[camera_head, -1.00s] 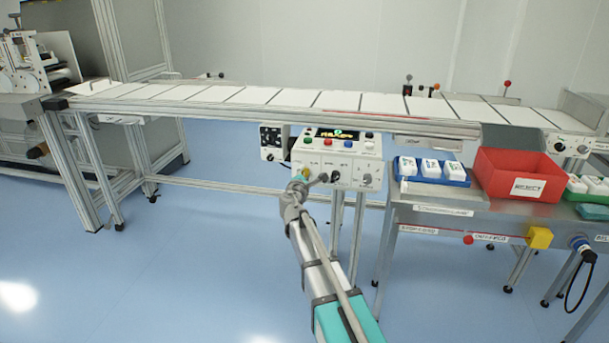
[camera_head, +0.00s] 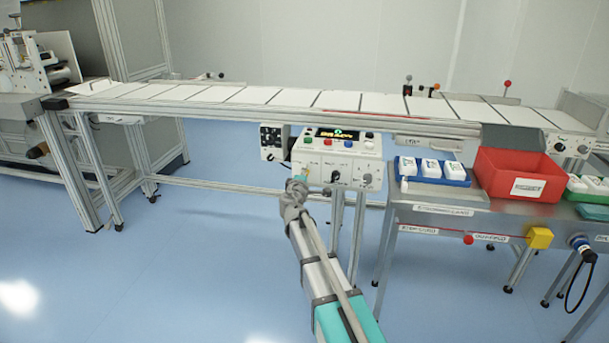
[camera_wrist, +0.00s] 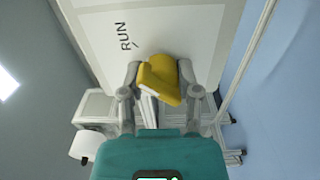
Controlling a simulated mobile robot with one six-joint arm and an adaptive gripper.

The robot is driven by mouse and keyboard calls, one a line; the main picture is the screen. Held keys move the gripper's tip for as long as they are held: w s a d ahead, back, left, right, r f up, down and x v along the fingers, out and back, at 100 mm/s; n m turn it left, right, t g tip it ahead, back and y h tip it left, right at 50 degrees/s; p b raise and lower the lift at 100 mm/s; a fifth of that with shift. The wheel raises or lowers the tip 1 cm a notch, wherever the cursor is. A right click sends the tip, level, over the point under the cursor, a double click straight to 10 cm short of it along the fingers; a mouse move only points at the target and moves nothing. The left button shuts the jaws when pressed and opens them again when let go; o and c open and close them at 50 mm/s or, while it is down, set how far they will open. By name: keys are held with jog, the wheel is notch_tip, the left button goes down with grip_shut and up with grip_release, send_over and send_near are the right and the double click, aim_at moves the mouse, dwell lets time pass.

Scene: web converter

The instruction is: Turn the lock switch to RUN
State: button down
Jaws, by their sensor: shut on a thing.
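The yellow lock switch (camera_wrist: 163,82) shows in the wrist view between my two grey fingers, below the printed word RUN (camera_wrist: 124,36) on a pale panel. My gripper (camera_wrist: 160,88) is shut on the switch. A short dark mark is beside the RUN lettering. I cannot tell for certain whether the switch lines up with that mark. In the head view my gripper (camera_head: 297,187) is at the lower left of the white control box (camera_head: 340,160), and it largely hides the switch there.
To the right, a metal table holds a blue tray (camera_head: 433,180) and a red bin (camera_head: 520,176). Blue floor is open at left.

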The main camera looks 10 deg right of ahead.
jog(key=shift+s+d, duration=0.1)
jog(key=shift+d, duration=0.05)
jog(key=shift+c, duration=1.5)
grip_release()
jog(key=shift+s, duration=0.15)
jog(key=v, duration=1.1)
jog(key=shift+s+a, duration=0.2)
jog(key=shift+s, duration=0.15)
